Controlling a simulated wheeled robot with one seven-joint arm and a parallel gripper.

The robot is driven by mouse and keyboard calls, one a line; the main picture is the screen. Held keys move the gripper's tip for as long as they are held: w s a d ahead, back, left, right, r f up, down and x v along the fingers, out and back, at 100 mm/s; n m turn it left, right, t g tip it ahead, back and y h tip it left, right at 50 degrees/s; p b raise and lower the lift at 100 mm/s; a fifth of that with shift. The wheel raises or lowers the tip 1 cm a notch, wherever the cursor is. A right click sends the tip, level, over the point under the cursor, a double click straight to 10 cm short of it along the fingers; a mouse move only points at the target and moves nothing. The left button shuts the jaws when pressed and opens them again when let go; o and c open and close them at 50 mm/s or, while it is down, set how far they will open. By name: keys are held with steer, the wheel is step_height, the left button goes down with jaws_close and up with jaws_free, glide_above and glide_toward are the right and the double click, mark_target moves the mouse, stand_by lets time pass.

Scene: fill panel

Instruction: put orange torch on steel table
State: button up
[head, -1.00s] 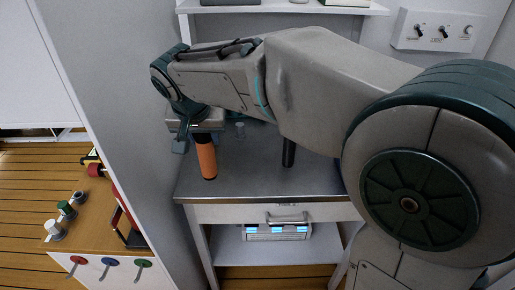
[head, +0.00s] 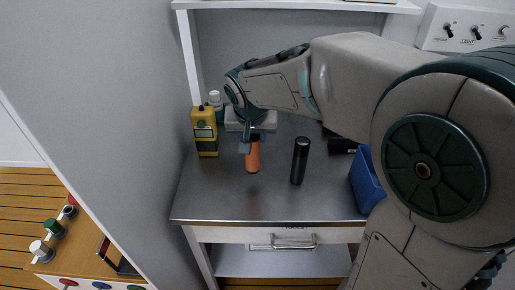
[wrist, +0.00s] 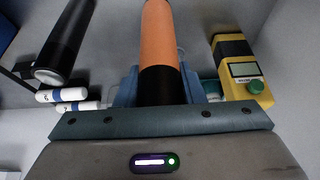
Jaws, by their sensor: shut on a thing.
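The orange torch (head: 252,157) has an orange body and a black end. My gripper (head: 249,142) is shut on it and holds it upright, pointing down, over the steel table (head: 230,205). I cannot tell whether its lower end touches the table top. In the wrist view the torch (wrist: 159,40) runs up from between the gripper fingers (wrist: 166,88), gripped at its black part.
A black torch (head: 299,161) stands just right of the orange one. A yellow meter (head: 204,132) stands at the left, with a bottle (head: 215,103) behind it. A blue bin (head: 366,182) is at the right. The table's front is clear.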

steer(key=shift+w+d+f, duration=0.2)
steer(key=shift+d+f, duration=0.35)
steer(key=shift+d, duration=0.3)
steer(key=shift+f, duration=2.1)
steer(key=shift+f, duration=0.2)
steer(key=o, duration=1.2)
steer(key=shift+r, duration=0.1)
steer(key=shift+r, duration=0.1)
